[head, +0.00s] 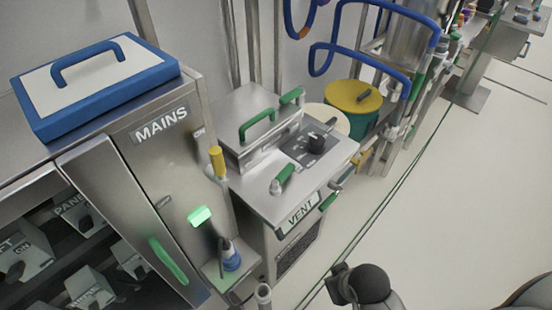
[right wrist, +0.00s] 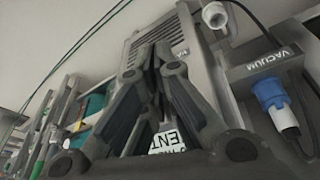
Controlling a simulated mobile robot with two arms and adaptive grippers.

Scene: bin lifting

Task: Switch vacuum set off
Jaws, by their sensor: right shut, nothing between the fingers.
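A box labelled VACUUM (right wrist: 265,65) is at the right of the right wrist view, with a blue and white plug (right wrist: 272,95) at it. In the head view a blue and white plug (head: 231,258) sits by a small metal shelf at the lower middle, beside the MAINS cabinet. My right gripper (right wrist: 152,52) is shut and empty, in front of the VENT unit and left of the VACUUM box. In the head view only a dark part of my right arm shows at the bottom. My left gripper is not in view. I cannot make out the vacuum set's switch position.
The MAINS cabinet (head: 172,160) stands at left with a blue-framed lid (head: 90,85) on top. The VENT unit (head: 285,205) has a black knob and green handles. A yellow-lidded drum (head: 353,97) stands behind. A white connector (right wrist: 215,15) hangs near the VACUUM box. Floor is clear at right.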

